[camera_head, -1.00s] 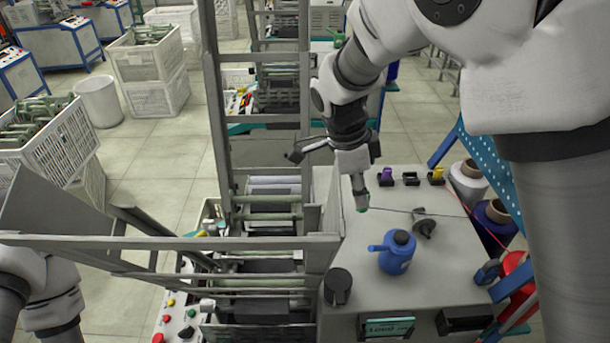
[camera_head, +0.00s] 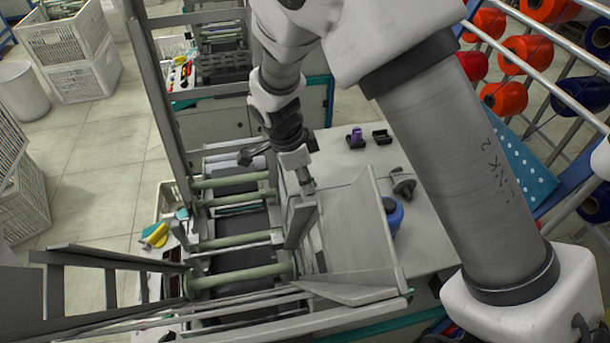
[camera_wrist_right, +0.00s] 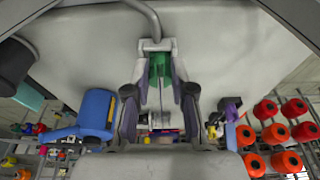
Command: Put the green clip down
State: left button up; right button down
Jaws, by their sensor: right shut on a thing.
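My right gripper (camera_head: 308,188) is low over the near left part of the grey table, beside the upright metal frame of the winder. In the right wrist view its fingers (camera_wrist_right: 163,60) are shut on the green clip (camera_wrist_right: 159,66), which sits between the fingertips against the grey surface behind. The clip cannot be made out in the head view, where it is hidden or too small. A purple clip in a black holder (camera_head: 356,140) stands at the table's far side, with an empty-looking black holder (camera_head: 383,137) to its right. My left gripper is not in view.
The winder's metal frame and tilted panel (camera_head: 362,225) stand close by the right gripper. A blue can (camera_head: 393,216) and a black spindle-like part (camera_head: 403,184) are on the table, partly beside my arm. Orange yarn spools (camera_head: 528,52) fill a rack at the right.

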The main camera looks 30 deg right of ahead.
jog(key=shift+s, duration=0.2)
jog(key=c, duration=1)
grip_release()
jog(key=shift+f, duration=0.1)
jog(key=shift+w, duration=0.1)
jog(key=shift+r, duration=0.3)
jog(key=shift+a+r, duration=0.1)
jog(key=shift+r, duration=0.3)
jog(key=b+v, duration=0.2)
jog(key=v, duration=0.9)
